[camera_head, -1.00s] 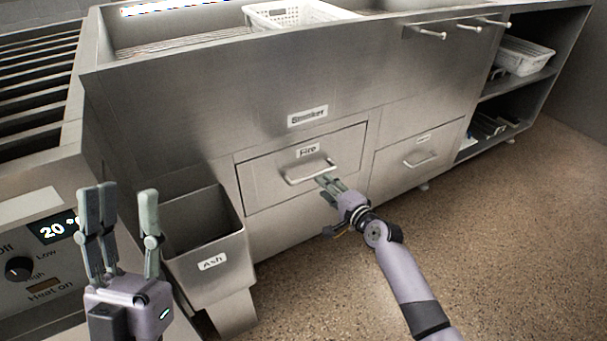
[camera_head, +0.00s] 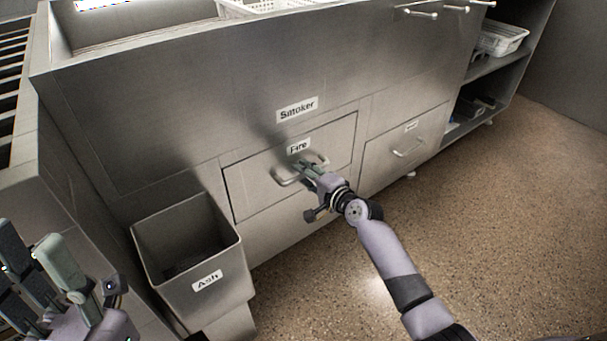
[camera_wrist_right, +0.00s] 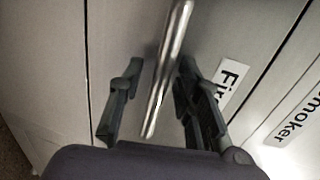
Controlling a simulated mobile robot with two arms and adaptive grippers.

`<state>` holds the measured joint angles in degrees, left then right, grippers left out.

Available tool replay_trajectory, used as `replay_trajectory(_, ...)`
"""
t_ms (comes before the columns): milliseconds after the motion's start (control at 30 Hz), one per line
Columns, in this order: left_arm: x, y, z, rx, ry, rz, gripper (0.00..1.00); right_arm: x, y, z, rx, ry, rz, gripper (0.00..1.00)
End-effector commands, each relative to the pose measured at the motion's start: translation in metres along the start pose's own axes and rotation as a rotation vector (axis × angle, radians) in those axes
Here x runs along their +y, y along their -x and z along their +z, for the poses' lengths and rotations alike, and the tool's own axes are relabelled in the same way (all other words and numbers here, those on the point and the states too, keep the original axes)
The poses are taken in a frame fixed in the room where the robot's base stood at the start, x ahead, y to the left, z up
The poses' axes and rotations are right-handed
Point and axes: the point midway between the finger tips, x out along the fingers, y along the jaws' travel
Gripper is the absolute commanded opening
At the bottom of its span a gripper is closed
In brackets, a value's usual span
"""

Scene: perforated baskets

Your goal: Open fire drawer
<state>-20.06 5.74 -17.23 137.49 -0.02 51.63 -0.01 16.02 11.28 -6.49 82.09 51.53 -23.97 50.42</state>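The fire drawer (camera_head: 247,190) is a grey metal front labelled "Fire" below the "Smoker" label, and it is shut flush in the cabinet. Its silver bar handle (camera_head: 284,180) also shows in the right wrist view (camera_wrist_right: 168,70). My right gripper (camera_head: 306,168) is at the handle. In the right wrist view its fingers (camera_wrist_right: 155,98) are apart, one on each side of the bar, with gaps visible. My left gripper (camera_head: 40,265) is at the lower left, away from the drawer, with its fingers apart and partly cut off by the frame edge.
A metal bin labelled "Ash" (camera_head: 215,245) stands left of and below the fire drawer. Another drawer with a handle (camera_head: 409,150) is to the right. White perforated baskets (camera_head: 502,38) sit on the shelf and cabinet top. The speckled floor (camera_head: 480,220) in front is clear.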

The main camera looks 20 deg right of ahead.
Motion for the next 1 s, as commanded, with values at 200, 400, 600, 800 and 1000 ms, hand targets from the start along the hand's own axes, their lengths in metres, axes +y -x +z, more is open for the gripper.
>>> replay_trajectory(200,0.0001,0.0002,0.0002,-0.001,0.000,0.000,0.40,0.0002,0.0000,0.0000,0.000,0.000,0.000,0.15)
replay_trajectory(400,0.0001,0.0002,0.0004,-0.002,0.000,0.000,0.40,0.0003,0.0000,0.0001,0.000,0.000,0.000,0.02)
replay_trajectory(600,0.0000,0.0003,0.0004,-0.002,0.000,0.000,0.40,0.0006,0.0000,0.0002,0.000,0.000,0.001,0.00)
replay_trajectory(800,-0.0001,0.0003,0.0004,-0.002,0.000,0.000,0.40,0.0007,0.0000,0.0002,0.000,0.000,0.001,0.00)
replay_trajectory(1000,-0.0001,0.0003,0.0004,-0.002,0.000,0.000,0.40,0.0009,0.0000,0.0003,0.000,0.000,0.001,0.00)
